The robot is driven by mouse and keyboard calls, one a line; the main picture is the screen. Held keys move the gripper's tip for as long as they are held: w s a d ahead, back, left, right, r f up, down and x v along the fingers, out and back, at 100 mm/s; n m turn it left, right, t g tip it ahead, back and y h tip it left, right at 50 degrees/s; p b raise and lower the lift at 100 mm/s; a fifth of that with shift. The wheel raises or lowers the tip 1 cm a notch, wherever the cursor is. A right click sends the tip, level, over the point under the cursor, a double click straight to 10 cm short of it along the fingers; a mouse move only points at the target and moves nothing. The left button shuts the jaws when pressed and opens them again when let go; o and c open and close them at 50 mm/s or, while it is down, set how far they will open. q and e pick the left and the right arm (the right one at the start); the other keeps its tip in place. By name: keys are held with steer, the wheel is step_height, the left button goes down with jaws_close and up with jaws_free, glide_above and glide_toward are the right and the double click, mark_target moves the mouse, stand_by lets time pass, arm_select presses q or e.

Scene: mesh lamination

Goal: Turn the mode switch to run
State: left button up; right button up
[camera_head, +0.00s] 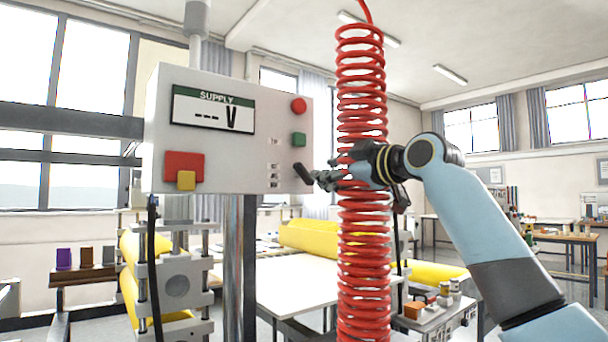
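The mode switch (303,173) is a black handle on the right-hand face of the grey control box (225,125). Its handle is tilted, with the upper end to the left and the lower end to the right. Small labels beside it are too small to read. My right gripper (322,180) points left, with its fingertips right beside the handle. I cannot tell whether they touch it or how far apart the fingers are. My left gripper is not in view.
A red coiled hose (362,250) hangs by my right gripper. A white table (290,283) and yellow rolls (310,236) stand behind.

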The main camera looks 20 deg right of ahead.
mark_target(307, 173)
steer(key=p+x, duration=0.2)
steer(key=x, duration=0.6)
steer(key=shift+w+a+f, duration=0.1)
steer(key=shift+w+a, duration=0.1)
steer(key=shift+w, duration=0.2)
jaws_close()
